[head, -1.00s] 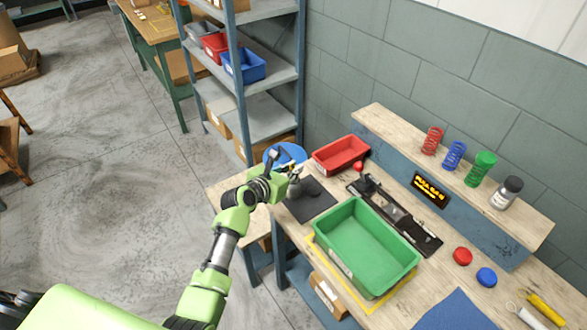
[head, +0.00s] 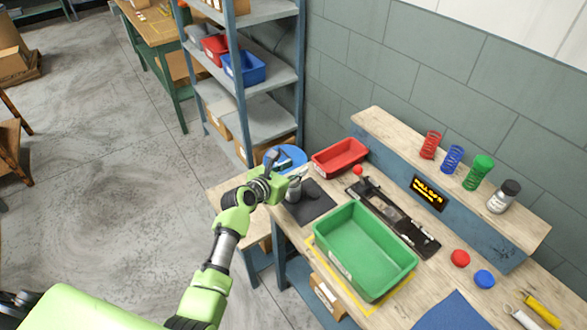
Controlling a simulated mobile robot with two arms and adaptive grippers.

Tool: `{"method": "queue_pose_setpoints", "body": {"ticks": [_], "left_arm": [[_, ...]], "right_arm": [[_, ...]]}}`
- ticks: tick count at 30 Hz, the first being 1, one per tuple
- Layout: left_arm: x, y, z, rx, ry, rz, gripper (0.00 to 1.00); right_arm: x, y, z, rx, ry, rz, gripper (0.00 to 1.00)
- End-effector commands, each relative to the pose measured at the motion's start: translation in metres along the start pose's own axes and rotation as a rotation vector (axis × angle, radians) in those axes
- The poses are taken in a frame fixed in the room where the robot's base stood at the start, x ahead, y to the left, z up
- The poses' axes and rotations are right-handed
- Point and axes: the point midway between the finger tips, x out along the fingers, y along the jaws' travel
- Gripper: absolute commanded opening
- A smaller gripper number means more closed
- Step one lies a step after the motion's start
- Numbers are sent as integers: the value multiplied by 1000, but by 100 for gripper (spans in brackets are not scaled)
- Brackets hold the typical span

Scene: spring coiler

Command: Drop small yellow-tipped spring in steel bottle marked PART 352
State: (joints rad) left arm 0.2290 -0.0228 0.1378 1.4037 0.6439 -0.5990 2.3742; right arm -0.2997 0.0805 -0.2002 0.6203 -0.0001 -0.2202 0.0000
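My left gripper (head: 285,168) is over the far left part of the workbench, just above and behind a small grey metallic bottle (head: 293,191) on a dark mat (head: 316,208). The gripper's fingers are small and mostly hidden by its own body, so I cannot tell whether they are open or shut. I cannot make out the yellow-tipped spring. A dark round piece (head: 309,193) lies beside the small bottle. Another grey bottle with a dark cap and a label (head: 499,201) stands on the raised shelf; its marking is too small to read. My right gripper is not in view.
A green bin (head: 331,259) stands on a yellow-outlined area. A red bin (head: 317,160), a blue round dish (head: 296,156) and a dark fixture (head: 415,240) are nearby. Red, blue and green springs (head: 453,158) stand on the shelf.

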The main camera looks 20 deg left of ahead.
Motion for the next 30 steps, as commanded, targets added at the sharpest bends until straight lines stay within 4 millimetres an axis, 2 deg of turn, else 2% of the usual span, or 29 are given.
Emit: {"method": "queue_pose_setpoints", "body": {"ticks": [1,7,8,12,25,28,30], "left_arm": [[-6,0,14,-2,-1,0,32],[-17,0,41,-2,-2,0,32],[-16,-1,40,-1,-4,0,32],[-21,-1,52,-2,-2,0,32],[-22,0,52,5,2,0,32],[-28,-3,45,73,19,-6,32],[-36,-7,34,183,48,-18,32]], "right_arm": [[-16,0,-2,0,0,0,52],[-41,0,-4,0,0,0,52],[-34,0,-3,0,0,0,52],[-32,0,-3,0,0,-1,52],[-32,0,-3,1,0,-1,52],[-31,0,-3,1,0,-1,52],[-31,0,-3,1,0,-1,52]]}}
